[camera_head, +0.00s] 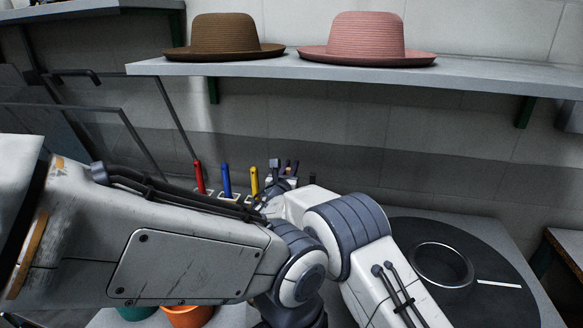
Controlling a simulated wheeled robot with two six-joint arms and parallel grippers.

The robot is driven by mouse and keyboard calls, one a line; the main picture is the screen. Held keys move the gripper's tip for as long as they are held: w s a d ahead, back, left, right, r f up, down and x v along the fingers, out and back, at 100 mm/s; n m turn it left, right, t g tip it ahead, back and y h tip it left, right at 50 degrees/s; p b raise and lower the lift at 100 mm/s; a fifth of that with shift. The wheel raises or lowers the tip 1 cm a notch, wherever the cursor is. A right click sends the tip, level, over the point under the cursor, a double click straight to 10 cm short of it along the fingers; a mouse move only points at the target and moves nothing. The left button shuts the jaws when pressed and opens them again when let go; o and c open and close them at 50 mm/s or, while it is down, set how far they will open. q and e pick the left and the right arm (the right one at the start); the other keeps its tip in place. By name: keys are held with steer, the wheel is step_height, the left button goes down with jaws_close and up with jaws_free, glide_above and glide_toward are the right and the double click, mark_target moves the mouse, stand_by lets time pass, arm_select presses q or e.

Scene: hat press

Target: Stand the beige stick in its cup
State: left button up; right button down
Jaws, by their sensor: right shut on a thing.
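My right gripper (284,178) is at the back of the table, just right of the row of coloured sticks, partly hidden by its own wrist. A red stick (199,177), a blue stick (226,180) and a yellow stick (254,181) stand upright in small white cups (228,196). The beige stick's cup is not clearly visible behind my arms. My left arm crosses from the left; its gripper is out of view.
A black round mat (490,320) at right carries a metal ring (442,264) and a pale strip (498,283). A brown hat (224,36) and a pink hat (368,38) sit on a shelf (450,69) above. An orange pot (188,317) and a green pot (136,314) are at lower left.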

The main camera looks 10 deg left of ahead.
steer(key=c, duration=0.7)
jaws_free()
steer(key=shift+c, duration=0.2)
steer(key=shift+r, duration=0.1)
steer(key=s+d+r+b, duration=0.4)
steer(key=d+r, duration=0.6)
steer(key=d, duration=0.1)
steer(key=shift+r+b, duration=0.35)
steer(key=shift+r, duration=0.05)
